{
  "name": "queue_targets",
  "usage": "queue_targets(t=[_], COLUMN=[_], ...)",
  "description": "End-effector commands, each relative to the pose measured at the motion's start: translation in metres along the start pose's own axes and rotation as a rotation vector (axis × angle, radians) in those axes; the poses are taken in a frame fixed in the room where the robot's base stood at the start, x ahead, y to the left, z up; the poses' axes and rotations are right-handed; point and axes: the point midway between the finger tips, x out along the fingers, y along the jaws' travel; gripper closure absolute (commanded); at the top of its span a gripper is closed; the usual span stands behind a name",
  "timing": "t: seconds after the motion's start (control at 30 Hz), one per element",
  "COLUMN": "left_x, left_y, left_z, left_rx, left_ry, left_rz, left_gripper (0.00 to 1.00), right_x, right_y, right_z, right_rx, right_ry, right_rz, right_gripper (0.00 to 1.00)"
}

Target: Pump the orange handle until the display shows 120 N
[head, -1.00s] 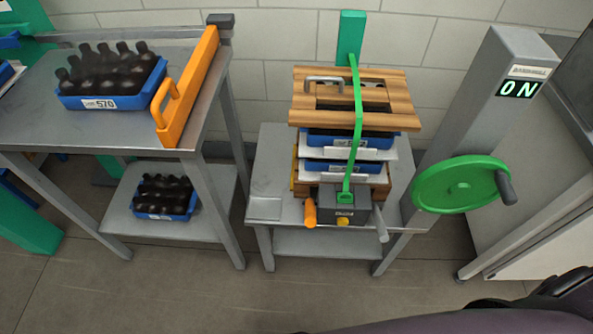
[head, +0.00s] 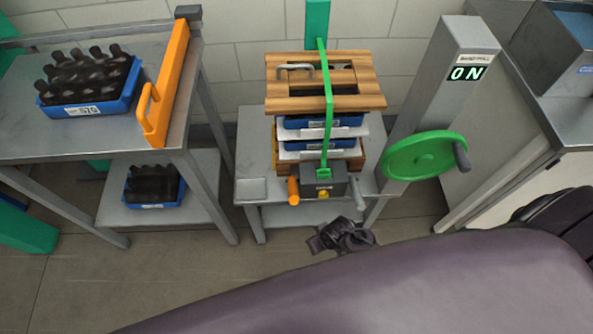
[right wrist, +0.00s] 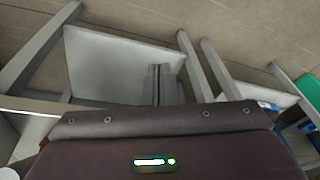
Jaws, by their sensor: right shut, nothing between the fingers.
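The orange handle (head: 293,190) sticks out of the left front of a grey tensioner box (head: 324,180), which has a yellow button and a grey lever (head: 357,190) on its right. A green strap (head: 329,95) runs from the box up over the wooden-topped stack. The display (head: 468,73) on the grey post, labelled for band pull, reads 0 N. My right gripper (head: 340,237) is below and in front of the box, apart from the orange handle, shut and empty. Its closed fingers also show in the right wrist view (right wrist: 159,72). My left gripper is out of view.
A green handwheel (head: 425,156) sits on the post, right of the box. A wooden lid (head: 290,103) tops the stack of blue crates. A left table (head: 25,135) holds a crate of dark bottles (head: 90,80) and an orange rail (head: 170,75). Floor is clear between the tables.

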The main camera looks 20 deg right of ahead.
Motion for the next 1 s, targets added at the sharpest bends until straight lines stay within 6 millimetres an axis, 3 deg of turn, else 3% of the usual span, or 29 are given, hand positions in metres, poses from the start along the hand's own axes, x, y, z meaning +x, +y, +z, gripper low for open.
queue_targets(t=[0.03,0.1,0.43,1.0], left_x=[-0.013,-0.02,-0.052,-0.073], left_y=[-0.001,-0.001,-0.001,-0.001], left_z=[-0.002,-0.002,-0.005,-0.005], left_rx=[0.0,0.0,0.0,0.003], left_ry=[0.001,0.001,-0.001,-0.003], left_rz=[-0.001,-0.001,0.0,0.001], left_gripper=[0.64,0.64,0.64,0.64], right_x=[-0.029,-0.055,-0.17,-0.189], right_y=[-0.004,-0.008,-0.024,-0.056], right_z=[-0.02,-0.039,-0.108,-0.187], right_rx=[0.0,0.0,0.006,0.183], right_ry=[0.016,0.028,0.088,0.064], right_rz=[-0.001,-0.002,0.003,-0.121], right_gripper=[1.0,1.0,1.0,1.0])
